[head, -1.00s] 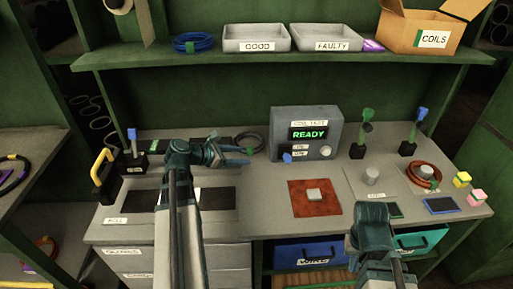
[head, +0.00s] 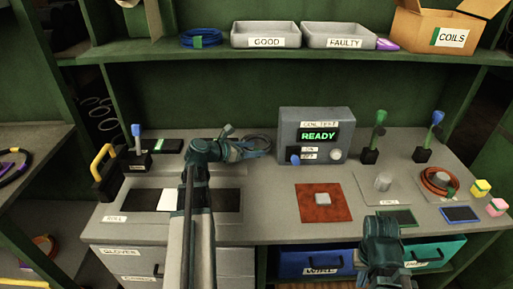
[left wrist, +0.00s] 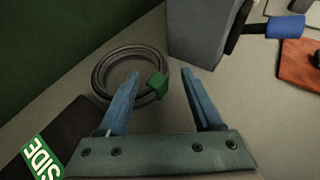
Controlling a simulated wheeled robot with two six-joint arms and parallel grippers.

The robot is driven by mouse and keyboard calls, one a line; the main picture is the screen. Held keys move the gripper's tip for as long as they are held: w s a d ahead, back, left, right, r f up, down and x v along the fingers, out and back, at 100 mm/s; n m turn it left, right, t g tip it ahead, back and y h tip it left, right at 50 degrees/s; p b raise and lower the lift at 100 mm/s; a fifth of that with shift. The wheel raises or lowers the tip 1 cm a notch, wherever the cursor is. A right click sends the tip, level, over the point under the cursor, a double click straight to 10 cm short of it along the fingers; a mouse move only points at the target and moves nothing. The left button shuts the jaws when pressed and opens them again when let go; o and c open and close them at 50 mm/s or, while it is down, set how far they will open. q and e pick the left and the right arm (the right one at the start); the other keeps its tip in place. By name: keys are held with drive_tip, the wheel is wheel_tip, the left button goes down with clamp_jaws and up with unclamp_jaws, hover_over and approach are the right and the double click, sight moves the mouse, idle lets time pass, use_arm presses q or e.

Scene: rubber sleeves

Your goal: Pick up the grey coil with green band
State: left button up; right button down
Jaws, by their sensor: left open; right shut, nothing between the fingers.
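The grey coil with the green band (left wrist: 104,64) lies on the bench in the left wrist view. Its green band (left wrist: 158,86) is on its right side, between my left fingers in the picture. In the head view the coil (head: 262,137) is partly hidden behind my left gripper (head: 262,149). My left gripper (left wrist: 160,82) is open and empty, with one finger overlapping the coil's near edge and the other to its right. Whether it touches the coil is unclear. My right gripper (head: 380,226) is shut and empty at the bench's front edge.
The coil tester (head: 317,125) reading READY stands right of the coil. The green wall is behind. A red mat (head: 323,210), an orange coil (head: 427,177) and upright levers are further right. GOOD (head: 266,29) and FAULTY (head: 338,29) trays stand on the shelf above.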

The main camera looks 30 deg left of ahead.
sight(262, 149)
use_arm(q)
drive_tip(key=shift+b+x, duration=1.05)
drive_tip(key=shift+x, duration=1.3)
drive_tip(key=shift+w+d+f, duration=0.2)
drive_tip(key=shift+w, duration=0.1)
drive_tip(key=shift+s, duration=0.1)
clamp_jaws()
